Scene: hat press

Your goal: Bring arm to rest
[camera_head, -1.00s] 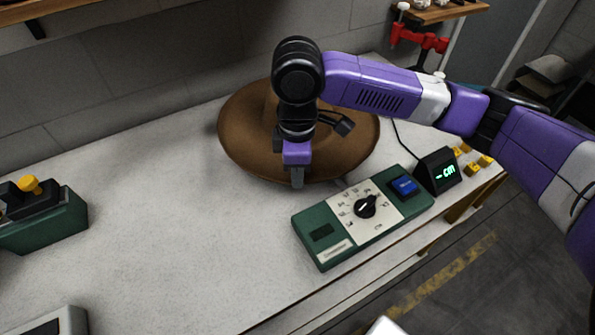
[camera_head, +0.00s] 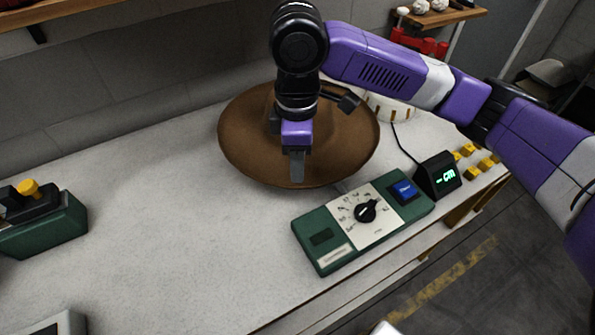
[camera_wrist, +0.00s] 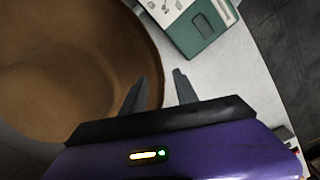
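My gripper (camera_head: 297,178) hangs pointing down in front of the brown hat (camera_head: 245,150) in the head view. The purple and black arm reaches in from the right and hides part of the hat's crown. The wide brim fills the left of the wrist view (camera_wrist: 70,75). The gripper is above the table, close to the near brim; whether it touches the hat cannot be told.
A green control box (camera_head: 325,240) with a dial (camera_head: 365,211) and blue button (camera_head: 404,190) lies at the table's front edge. A small display (camera_head: 438,175) and yellow blocks (camera_head: 470,170) stand right of it. A green device (camera_head: 45,225) is at left. The table middle (camera_head: 170,240) is clear.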

